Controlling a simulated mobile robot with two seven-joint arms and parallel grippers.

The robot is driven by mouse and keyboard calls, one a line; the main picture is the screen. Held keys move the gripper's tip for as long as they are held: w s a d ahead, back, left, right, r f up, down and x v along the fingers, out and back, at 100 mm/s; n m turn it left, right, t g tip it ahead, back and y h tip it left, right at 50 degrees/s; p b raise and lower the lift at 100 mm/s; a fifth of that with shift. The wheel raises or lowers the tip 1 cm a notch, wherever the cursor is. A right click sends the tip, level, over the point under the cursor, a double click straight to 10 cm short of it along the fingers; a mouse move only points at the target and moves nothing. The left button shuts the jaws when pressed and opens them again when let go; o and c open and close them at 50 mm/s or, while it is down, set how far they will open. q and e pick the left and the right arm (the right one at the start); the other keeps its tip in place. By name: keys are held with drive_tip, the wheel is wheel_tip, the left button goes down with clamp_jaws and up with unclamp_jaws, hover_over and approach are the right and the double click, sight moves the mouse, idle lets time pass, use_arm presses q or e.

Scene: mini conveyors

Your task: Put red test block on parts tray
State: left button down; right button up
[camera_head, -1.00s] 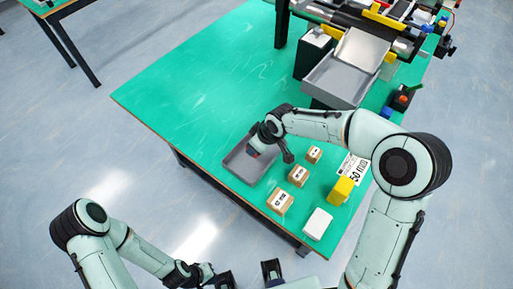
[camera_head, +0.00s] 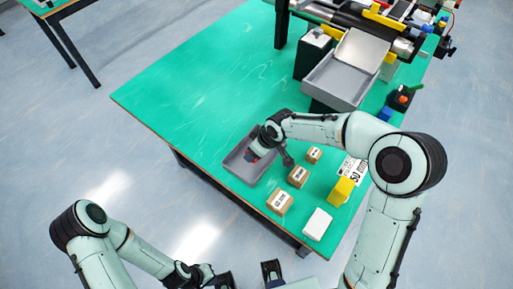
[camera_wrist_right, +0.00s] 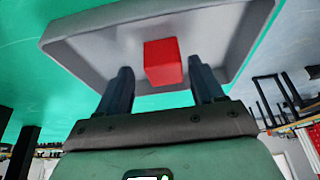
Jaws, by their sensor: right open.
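The red test block (camera_wrist_right: 163,62) shows in the right wrist view inside the grey parts tray (camera_wrist_right: 90,50), with a gap to the finger on each side. In the head view only a bit of the red block (camera_head: 253,155) shows beside my right gripper. The parts tray (camera_head: 240,174) lies on the green table near its front edge. My right gripper (camera_wrist_right: 163,82) is open over the tray, its fingers either side of the block. My left gripper (camera_head: 247,277) is open and empty at the bottom of the head view, away from the table and partly cut off.
Several cardboard boxes (camera_head: 280,203), a white block (camera_head: 317,224) and a yellow block (camera_head: 341,191) stand right of the tray. A grey bin (camera_head: 337,82) and conveyor parts are at the back right. The table's left half (camera_head: 200,95) is clear.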

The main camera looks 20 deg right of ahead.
drive_tip(key=v, duration=1.2)
drive_tip(key=shift+p, duration=0.45)
drive_tip(key=shift+w+f, duration=0.1)
